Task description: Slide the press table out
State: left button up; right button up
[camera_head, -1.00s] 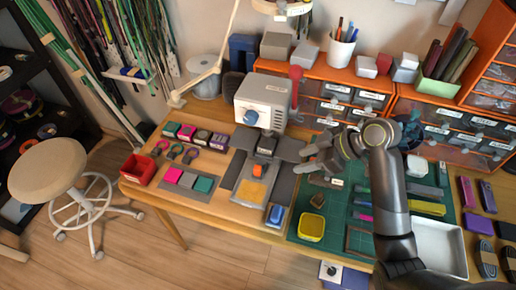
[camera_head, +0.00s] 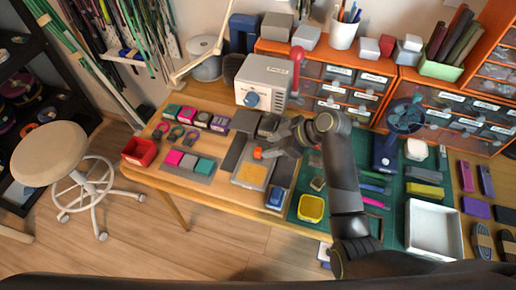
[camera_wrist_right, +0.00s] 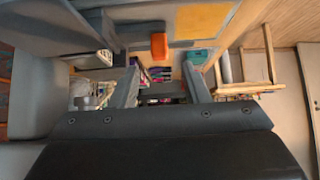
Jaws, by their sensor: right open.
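The press (camera_head: 264,82) is a white box with a blue knob and a red-topped lever. Its grey press table (camera_head: 238,181) lies in front of it, with a yellow-orange pad (camera_head: 251,174) on top. A small orange block (camera_head: 258,153) sits at the table's rear; it also shows in the right wrist view (camera_wrist_right: 158,46), beside the pad. My right gripper (camera_head: 268,150) is low over the rear right of the press table, close to the orange block. Its fingers (camera_wrist_right: 160,86) are apart with nothing between them. Contact with the table cannot be told. My left gripper is not in view.
A blue item (camera_head: 276,197) stands right of the press table. A yellow tray (camera_head: 311,208) and tools lie on the green mat (camera_head: 395,205). Colored pads and spools sit left. A red bin (camera_head: 139,152) is at the left edge. Drawers (camera_head: 345,88) line the back.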

aim_at(259, 150)
jog(key=shift+x, duration=3.1)
grip_shut()
